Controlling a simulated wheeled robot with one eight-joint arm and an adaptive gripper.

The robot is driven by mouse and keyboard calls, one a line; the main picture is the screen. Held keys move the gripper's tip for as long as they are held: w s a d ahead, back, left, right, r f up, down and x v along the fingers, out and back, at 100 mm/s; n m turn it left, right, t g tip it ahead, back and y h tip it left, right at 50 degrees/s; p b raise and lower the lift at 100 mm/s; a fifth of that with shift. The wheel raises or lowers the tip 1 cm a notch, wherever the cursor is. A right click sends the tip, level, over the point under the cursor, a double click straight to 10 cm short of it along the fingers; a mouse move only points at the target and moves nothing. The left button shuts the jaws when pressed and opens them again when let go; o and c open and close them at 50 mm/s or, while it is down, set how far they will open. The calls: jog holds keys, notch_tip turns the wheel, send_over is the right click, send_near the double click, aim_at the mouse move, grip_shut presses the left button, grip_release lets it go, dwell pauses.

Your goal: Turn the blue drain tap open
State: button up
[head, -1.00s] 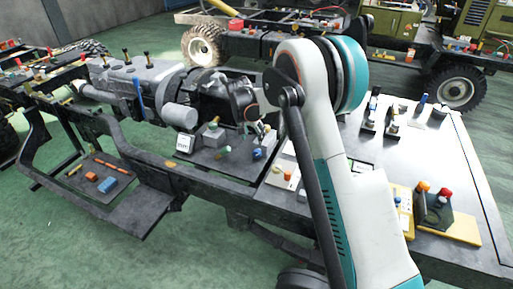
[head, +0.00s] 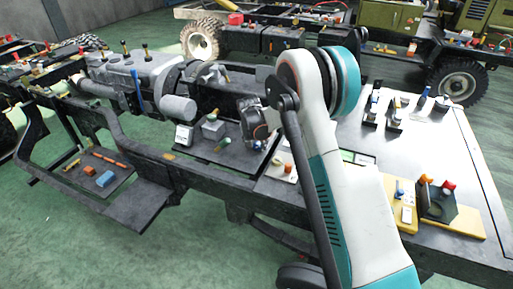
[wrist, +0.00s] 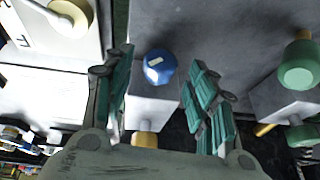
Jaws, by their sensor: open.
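The blue drain tap (wrist: 158,67) is a round blue knob with a pale mark on top, seen in the wrist view on a pale grey block (wrist: 152,108). My gripper (wrist: 160,76) is open, with one teal-padded finger on each side of the knob. A gap shows between the knob and each finger, and nothing is held. In the head view my gripper end (head: 258,122) is a dark shape low over the frame's bench, partly behind my arm. I cannot make out the blue tap clearly there.
A green knob (wrist: 300,66) on its own block stands to the right in the wrist view. The metal plate (head: 420,150) at right has open room.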

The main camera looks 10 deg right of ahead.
jog(key=shift+x, duration=1.15)
jog(key=c, duration=1)
jog(key=shift+c, duration=0.2)
